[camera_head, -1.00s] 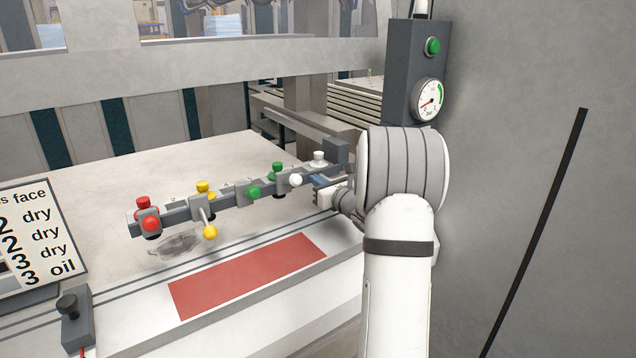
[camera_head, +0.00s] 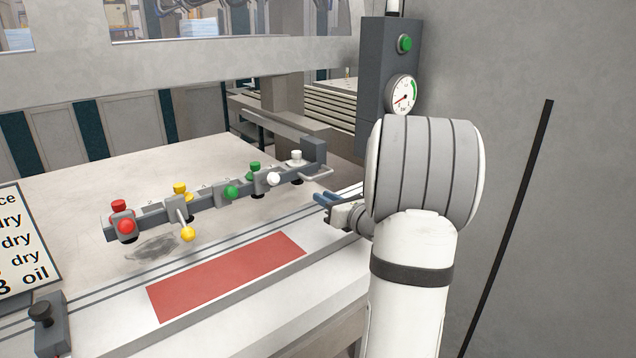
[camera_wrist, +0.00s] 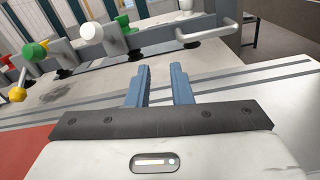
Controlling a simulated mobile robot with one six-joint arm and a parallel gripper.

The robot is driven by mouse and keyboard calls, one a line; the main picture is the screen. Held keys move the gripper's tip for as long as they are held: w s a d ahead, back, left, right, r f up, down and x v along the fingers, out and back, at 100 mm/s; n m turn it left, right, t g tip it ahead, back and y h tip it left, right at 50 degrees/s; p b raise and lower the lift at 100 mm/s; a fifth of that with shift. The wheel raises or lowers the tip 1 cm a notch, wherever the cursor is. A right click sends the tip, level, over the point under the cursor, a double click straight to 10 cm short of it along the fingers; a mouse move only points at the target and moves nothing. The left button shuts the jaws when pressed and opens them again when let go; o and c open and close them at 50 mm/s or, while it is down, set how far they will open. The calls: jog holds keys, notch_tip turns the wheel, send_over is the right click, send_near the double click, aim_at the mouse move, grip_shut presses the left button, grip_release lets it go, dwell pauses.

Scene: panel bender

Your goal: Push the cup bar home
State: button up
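The cup bar (camera_head: 205,192) is a long grey bar above the pale table, carrying red, yellow, green and white knobs with dark cups beneath. Its right end has a dark block (camera_head: 313,152) and a pale loop handle (camera_head: 314,172). My gripper (camera_head: 324,198) is just in front of and below that end, apart from the handle. In the wrist view, its two blue fingers (camera_wrist: 160,78) are parallel with an empty gap between them. The handle (camera_wrist: 208,32) also shows there, beyond the fingertips and slightly right. Nothing is held.
A red mat (camera_head: 225,277) lies on the table's front ledge, left of my gripper. A dark post with a green button (camera_head: 404,43) and a gauge (camera_head: 401,94) stands behind my arm. A sign (camera_head: 22,240) and a small lever box (camera_head: 48,325) are at left.

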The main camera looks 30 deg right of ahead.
aim_at(323, 174)
jog(key=shift+o, duration=1.4)
jog(key=d+r+m+p, duration=0.1)
jog(key=d+m+p, duration=0.1)
jog(key=m+p, duration=0.1)
jog(key=d+r+m+g+p, duration=0.1)
jog(key=d+m+p, duration=0.1)
jog(key=m, duration=0.3)
jog(key=d+r+m+p, duration=0.1)
jog(key=d+m+p, duration=0.2)
jog(key=m+p, duration=0.1)
jog(key=shift+s+m+g, duration=0.3)
jog(key=shift+s+m, duration=0.1)
jog(key=shift+m, duration=0.2)
jog(key=m, duration=0.1)
jog(key=d+m+p, duration=0.1)
jog(key=m, duration=0.1)
jog(key=shift+s+d+f, duration=0.1)
jog(key=shift+d+f, duration=0.05)
jog(key=x, duration=0.4)
jog(key=p+x, duration=0.1)
jog(key=x, duration=0.7)
jog(key=shift+d+f, duration=0.15)
jog(key=shift+f, duration=0.15)
grip_shut()
jog(key=shift+r, duration=0.1)
